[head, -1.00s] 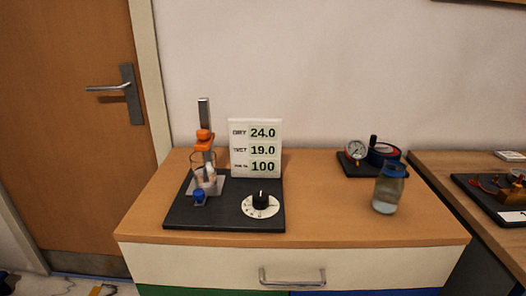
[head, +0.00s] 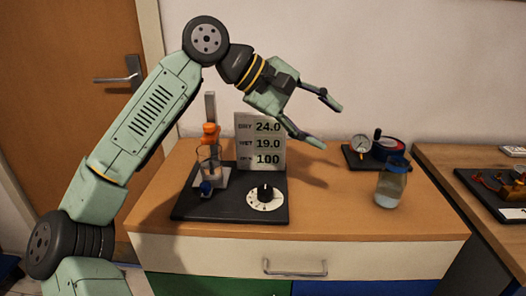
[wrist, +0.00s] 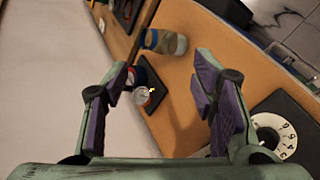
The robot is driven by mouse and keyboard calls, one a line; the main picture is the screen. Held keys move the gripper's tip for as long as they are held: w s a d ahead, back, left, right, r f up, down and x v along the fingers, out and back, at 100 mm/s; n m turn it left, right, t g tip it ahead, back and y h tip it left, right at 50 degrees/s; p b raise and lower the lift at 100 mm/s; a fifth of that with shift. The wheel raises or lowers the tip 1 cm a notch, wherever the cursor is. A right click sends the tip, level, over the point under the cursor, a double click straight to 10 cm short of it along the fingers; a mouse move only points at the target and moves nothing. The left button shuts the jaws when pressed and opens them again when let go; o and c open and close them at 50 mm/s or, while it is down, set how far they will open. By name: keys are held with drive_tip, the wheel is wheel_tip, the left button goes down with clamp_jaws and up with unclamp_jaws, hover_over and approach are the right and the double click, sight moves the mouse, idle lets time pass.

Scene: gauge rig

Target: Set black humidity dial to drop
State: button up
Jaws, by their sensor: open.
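The black humidity dial (head: 265,192) is a knob on a round white scale, on the front right of a black board (head: 225,207). In the wrist view its white scale (wrist: 273,134) shows at the right edge, partly hidden by my gripper. A display card (head: 260,142) behind it reads DRY 24.0, a second line 19.0 and a third line 100. My gripper (head: 333,125) is open and empty in the air, above and to the right of the dial. In the wrist view its two fingers (wrist: 165,95) stand wide apart with nothing between them.
A glass beaker (head: 208,160) with an orange clamp and a small blue knob (head: 206,188) stand on the board's left. The cabinet top (head: 330,205) between is clear.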

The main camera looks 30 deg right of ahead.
drive_tip(key=w+f+m+t+y, duration=0.2)
drive_tip(key=w+f+y, duration=0.1)
drive_tip(key=f+y, duration=0.15)
drive_tip(key=m+t+y, duration=0.1)
drive_tip(key=t+y, duration=0.2)
drive_tip(key=y, duration=0.3)
hover_over(265, 189)
wheel_tip(265, 189, down, 5)
drive_tip(key=shift+h, duration=0.35)
wheel_tip(265, 189, down, 10)
drive_tip(key=shift+s+f+p, duration=0.1)
drive_tip(key=shift+p, duration=0.85)
drive_tip(key=shift+c, duration=0.2)
drive_tip(key=c, duration=1.1)
